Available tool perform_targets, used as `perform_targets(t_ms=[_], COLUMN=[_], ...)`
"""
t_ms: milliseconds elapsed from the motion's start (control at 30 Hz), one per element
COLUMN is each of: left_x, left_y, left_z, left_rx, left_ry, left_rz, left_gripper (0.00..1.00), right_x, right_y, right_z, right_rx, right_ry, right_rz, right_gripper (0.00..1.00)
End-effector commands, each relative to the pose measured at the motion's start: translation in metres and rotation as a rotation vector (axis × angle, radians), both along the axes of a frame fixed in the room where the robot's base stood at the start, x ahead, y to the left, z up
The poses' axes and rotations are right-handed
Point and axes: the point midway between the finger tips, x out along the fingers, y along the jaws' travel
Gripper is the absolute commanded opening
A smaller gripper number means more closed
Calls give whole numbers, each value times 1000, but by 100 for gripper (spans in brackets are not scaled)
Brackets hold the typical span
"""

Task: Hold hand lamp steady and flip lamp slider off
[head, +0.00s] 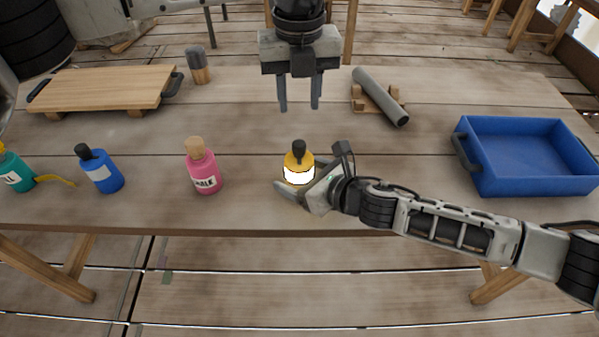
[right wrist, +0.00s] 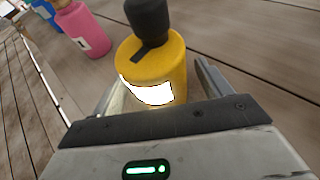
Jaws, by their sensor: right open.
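The hand lamp (head: 299,162) is a small yellow cylinder with a black top and a glowing white band, upright near the table's front edge. In the right wrist view the lamp (right wrist: 158,62) stands between the fingers, with a dark strip on its yellow shoulder that may be the slider. My right gripper (head: 296,183) is open around the lower part of the lamp; contact cannot be told. My left gripper (head: 299,92) points down above the table behind the lamp, its two fingers apart and empty.
A pink bottle (head: 204,168), a blue bottle (head: 99,168) and a teal bottle (head: 14,170) stand left of the lamp. A blue tray (head: 478,186) is at the right. A cutting board (head: 100,89), a dark-topped cylinder (head: 197,66) and a grey pipe (head: 381,96) on wooden blocks lie farther back.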

Motion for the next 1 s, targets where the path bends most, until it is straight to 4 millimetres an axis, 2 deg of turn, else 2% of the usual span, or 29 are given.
perform_targets(t_ms=[367, 500, 567, 600, 733, 867, 1000], left_x=[0, 0, 0, 0, 0, 1, 3], left_y=[0, 0, 0, 0, 0, 0, 0], left_z=[0, 0, 0, 0, 0, -1, -3], left_rx=[0, 0, 0, 0, -1, -1, 5], left_ry=[0, 0, 0, 0, -2, -14, -41], left_rz=[0, 0, 0, 0, -24, -162, -463], left_gripper=[36, 36, 36, 36, 0, 0, 0], right_x=[3, 3, 3, 3, 3, 3, 3], right_y=[3, 3, 3, 3, 3, 3, 3], right_z=[-2, -2, -2, -2, -2, -2, -2], right_rx=[0, 0, 0, 0, 0, 0, 0], right_ry=[0, 0, 0, 0, 0, 0, 0], right_rz=[0, 0, 0, 0, 0, 0, 0], right_gripper=[77, 38, 26, 26, 26, 26, 26])
